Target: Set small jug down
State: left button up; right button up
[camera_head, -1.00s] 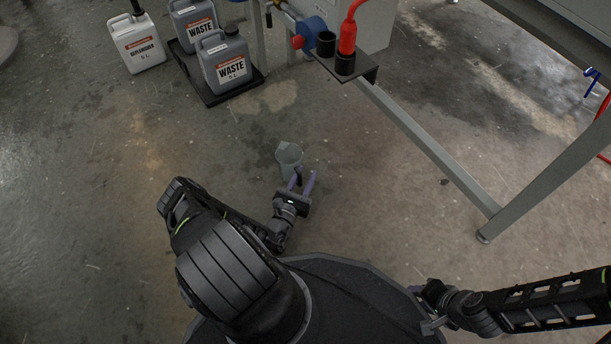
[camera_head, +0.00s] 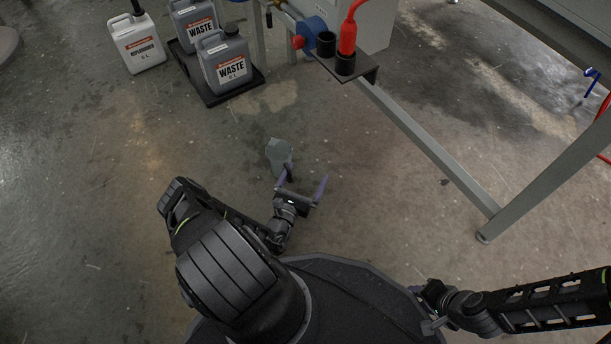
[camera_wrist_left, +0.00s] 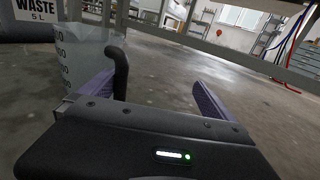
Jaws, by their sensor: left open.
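The small jug (camera_head: 279,153) is grey and translucent. My right gripper (camera_head: 433,318) is at the lower right, away from the jug.
Two grey waste canisters (camera_head: 229,70) stand on a black tray (camera_head: 212,99) at the upper left, beside a white canister (camera_head: 141,46). A metal frame leg (camera_head: 432,150) runs along the right. The floor around the jug is clear.

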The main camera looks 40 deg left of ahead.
pick_arm(q)
jog(key=shift+s+d, duration=0.1)
jog(key=shift+s, duration=0.4)
jog(key=p+v, duration=0.2)
jog(key=v, duration=0.4)
jog(key=shift+s+p, duration=0.4)
grip_shut()
dwell(0.6)
jog(key=shift+d, duration=0.1)
dwell(0.3)
